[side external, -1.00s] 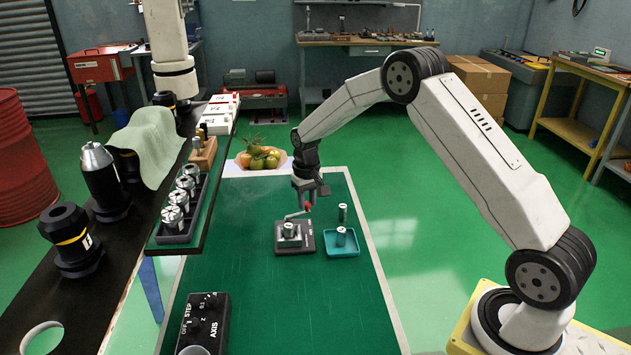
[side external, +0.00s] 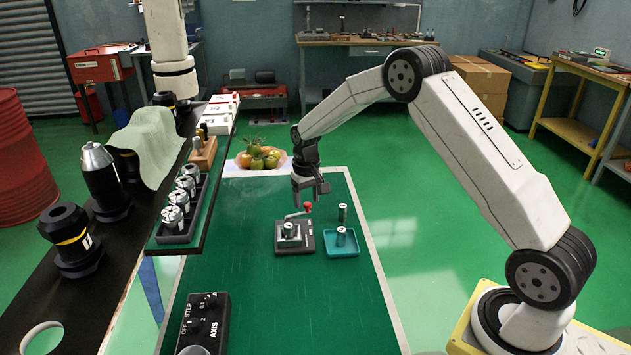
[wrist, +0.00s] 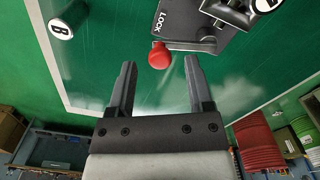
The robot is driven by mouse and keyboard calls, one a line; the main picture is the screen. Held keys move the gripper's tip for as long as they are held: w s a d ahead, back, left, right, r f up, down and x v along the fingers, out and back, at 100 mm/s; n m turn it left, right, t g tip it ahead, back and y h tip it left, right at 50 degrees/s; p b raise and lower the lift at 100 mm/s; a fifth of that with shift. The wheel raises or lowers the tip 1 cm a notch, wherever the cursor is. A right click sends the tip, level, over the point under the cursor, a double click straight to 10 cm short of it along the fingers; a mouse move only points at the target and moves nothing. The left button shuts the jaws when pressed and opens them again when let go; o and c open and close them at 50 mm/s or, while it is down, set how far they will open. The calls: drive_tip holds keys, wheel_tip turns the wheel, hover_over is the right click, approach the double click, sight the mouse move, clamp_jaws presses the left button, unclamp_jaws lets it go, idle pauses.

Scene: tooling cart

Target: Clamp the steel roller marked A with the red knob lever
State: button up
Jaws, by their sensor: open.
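The red knob (side external: 307,206) is on the end of a lever on the dark clamp fixture (side external: 306,247). A steel roller (side external: 289,230) stands in the fixture. In the wrist view its white end (wrist: 263,5) is cut by the top edge, so its letter is not fully readable. My gripper (side external: 310,195) is open and empty, just above the knob. In the wrist view the red knob (wrist: 160,56) lies between and just beyond the fingertips (wrist: 161,66), with the lever running right to the fixture (wrist: 180,20), which is marked LOCK.
A roller marked B (wrist: 61,28) stands on the green mat. In the side view one roller (side external: 342,212) stands behind the teal tray (side external: 342,254) and another (side external: 341,236) is in it. A control box (side external: 203,320) sits at the near left. The mat's middle is clear.

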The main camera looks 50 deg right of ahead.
sight(307, 203)
drive_tip(key=shift+r, duration=3.6)
drive_tip(key=shift+s+a+m, duration=0.1)
drive_tip(key=shift+s+m, duration=0.05)
drive_tip(key=shift+m, duration=0.15)
drive_tip(key=shift+f, duration=0.1)
drive_tip(key=shift+f, duration=3.85)
drive_tip(key=shift+c, duration=0.2)
clamp_jaws()
